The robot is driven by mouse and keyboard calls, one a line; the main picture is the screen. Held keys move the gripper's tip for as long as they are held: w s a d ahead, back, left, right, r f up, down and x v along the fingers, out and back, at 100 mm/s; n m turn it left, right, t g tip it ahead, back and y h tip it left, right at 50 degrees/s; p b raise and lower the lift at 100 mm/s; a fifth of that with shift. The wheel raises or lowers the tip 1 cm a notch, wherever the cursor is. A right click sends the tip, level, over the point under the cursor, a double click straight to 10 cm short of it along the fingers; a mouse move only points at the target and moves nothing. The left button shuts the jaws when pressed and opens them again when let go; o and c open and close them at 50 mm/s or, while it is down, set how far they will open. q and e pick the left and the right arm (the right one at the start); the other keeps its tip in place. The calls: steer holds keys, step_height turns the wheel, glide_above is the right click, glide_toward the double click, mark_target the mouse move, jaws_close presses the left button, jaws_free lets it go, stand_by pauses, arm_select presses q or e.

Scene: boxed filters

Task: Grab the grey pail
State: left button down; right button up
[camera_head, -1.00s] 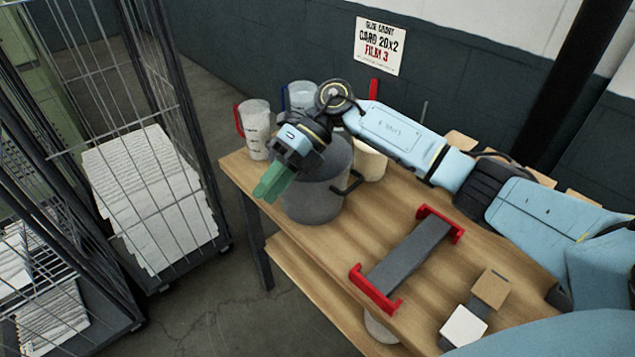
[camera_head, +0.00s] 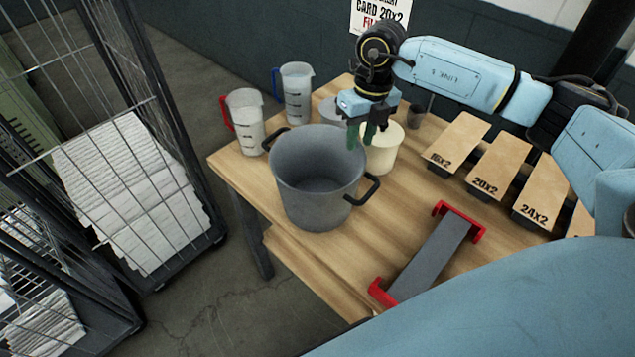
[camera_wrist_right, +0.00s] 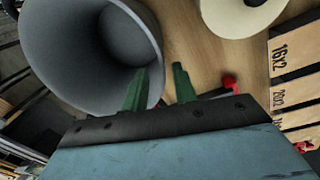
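The grey pail (camera_head: 318,190) stands upright near the table's left corner, open and empty inside, with a dark handle on each side. It also shows in the right wrist view (camera_wrist_right: 65,45). My right gripper (camera_head: 361,137) points down at the pail's far right rim, beside the cream cylinder. Its green fingers are apart with nothing gripped between them. In the right wrist view the gripper (camera_wrist_right: 160,86) has one finger over the pail's opening and the other just outside the rim. I cannot tell whether they touch it. My left gripper is out of view.
Two measuring jugs, red-handled (camera_head: 246,122) and blue-handled (camera_head: 297,92), stand behind the pail. The cream cylinder (camera_head: 383,148) is close by the gripper. A grey holder with red ends (camera_head: 430,258) and labelled boxes (camera_head: 498,168) lie right. A wire cage (camera_head: 130,190) stands left.

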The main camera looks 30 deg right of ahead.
mark_target(352, 166)
steer(key=shift+w+a+f, duration=0.1)
steer(key=shift+w+f, duration=0.1)
steer(key=shift+f, duration=0.95)
steer(key=shift+w+a+f+p, duration=0.15)
steer(key=shift+f+p, duration=0.1)
steer(key=shift+f, duration=1.1)
steer(key=shift+s+a+f+p, duration=0.1)
steer(key=shift+a+f+p, duration=0.1)
steer(key=shift+f, duration=1.15)
steer(key=shift+c, duration=0.3)
jaws_close()
steer(key=shift+w, duration=0.1)
